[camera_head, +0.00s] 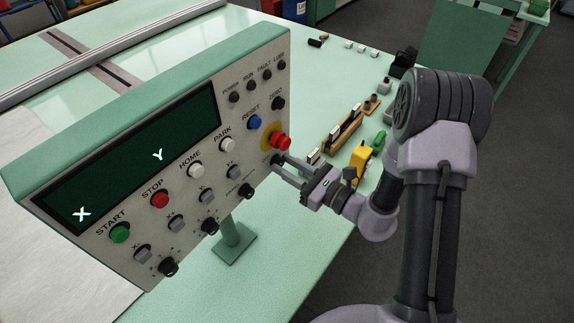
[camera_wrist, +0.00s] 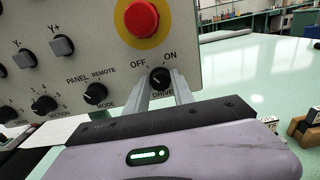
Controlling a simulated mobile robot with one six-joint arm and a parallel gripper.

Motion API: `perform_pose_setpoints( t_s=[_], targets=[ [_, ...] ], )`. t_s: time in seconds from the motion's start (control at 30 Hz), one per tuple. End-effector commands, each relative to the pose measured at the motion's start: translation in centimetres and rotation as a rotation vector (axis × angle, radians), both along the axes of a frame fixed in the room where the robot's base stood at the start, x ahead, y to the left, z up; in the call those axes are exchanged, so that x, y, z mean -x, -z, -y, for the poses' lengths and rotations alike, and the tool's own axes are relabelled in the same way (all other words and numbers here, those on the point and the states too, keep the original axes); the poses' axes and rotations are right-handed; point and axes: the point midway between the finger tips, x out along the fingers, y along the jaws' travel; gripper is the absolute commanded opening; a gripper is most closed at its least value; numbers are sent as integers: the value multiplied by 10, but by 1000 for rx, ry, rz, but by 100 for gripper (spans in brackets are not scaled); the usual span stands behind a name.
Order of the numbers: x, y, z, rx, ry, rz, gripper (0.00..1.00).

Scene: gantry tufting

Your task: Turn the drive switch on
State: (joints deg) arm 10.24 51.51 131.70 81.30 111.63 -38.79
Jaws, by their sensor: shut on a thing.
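The drive switch is a black rotary knob (camera_wrist: 160,78) on the grey control panel, below the red emergency button (camera_wrist: 141,18) and between the OFF and ON labels. A light pointer mark shows on it, but it is too small to tell its setting surely. My gripper (camera_wrist: 162,84) has one finger on each side of the knob and is shut on it. In the head view my gripper (camera_head: 279,165) reaches the panel's lower right edge, and its fingertips partly hide the knob.
The control panel (camera_head: 190,75) stands on a post above the pale green table. The mode knob (camera_wrist: 95,93) sits just left of the drive switch. Behind my gripper, a yellow tool (camera_head: 359,158) and a wooden block with inserts (camera_head: 343,134) lie on the table.

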Motion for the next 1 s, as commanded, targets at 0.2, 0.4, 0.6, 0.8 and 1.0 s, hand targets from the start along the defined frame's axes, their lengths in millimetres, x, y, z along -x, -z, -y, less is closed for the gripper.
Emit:
perform_pose_setpoints(
  t_s=[0.2,0.4,0.6,0.8,1.0],
  targets=[
    [0,-1,0,-45,0,-59,0],
    [0,-2,0,-136,0,-178,0],
    [-1,-2,1,-252,0,-326,0],
    [-1,-2,1,-370,1,-476,0],
    [-1,-1,2,-485,0,-625,0]
  ],
)
